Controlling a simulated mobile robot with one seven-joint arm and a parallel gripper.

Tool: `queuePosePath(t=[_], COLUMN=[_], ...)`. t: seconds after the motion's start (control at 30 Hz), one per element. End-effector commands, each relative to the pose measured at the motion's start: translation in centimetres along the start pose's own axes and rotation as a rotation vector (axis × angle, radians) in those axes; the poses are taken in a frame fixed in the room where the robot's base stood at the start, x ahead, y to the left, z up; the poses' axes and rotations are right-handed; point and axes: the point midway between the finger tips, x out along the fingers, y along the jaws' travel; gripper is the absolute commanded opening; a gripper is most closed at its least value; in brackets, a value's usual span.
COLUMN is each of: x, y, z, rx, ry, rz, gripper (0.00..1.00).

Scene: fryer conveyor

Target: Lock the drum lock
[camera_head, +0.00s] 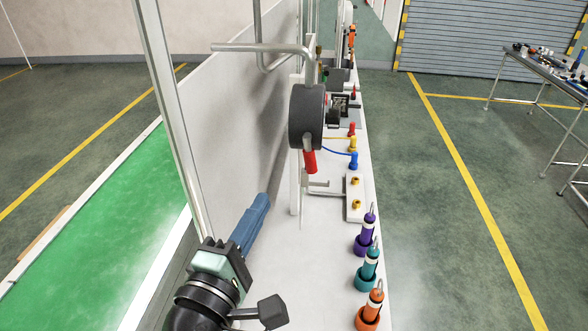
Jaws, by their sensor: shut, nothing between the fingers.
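A black round drum (307,117) is mounted upright above the white bench, in the upper middle of the head view. A red handle (310,161) hangs down below it. I cannot tell for certain which part is the drum lock, or its state. My gripper (263,200) reaches in from the lower left with its blue fingers pointing up and to the right. The fingers are shut and empty. They are apart from the drum and the red handle, nearer the camera and to the left.
A white panel (232,110) with a metal frame post (170,100) runs along the bench's left. A bent grey pipe (260,47) sticks out above. Purple (365,232), teal (368,266) and orange (370,309) plugs stand along the bench's right edge.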

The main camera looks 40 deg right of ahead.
Motion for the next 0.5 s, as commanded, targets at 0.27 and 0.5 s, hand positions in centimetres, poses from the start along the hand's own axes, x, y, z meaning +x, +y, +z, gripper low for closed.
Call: queuePosePath(t=[0.27,0.5], x=[5.8,7.7], y=[0.4,0.2], z=[0.6,2.6], rx=[-0.001,0.0], ry=[-0.004,-0.001], rz=[-0.002,-0.001], gripper=[0.0,0.0])
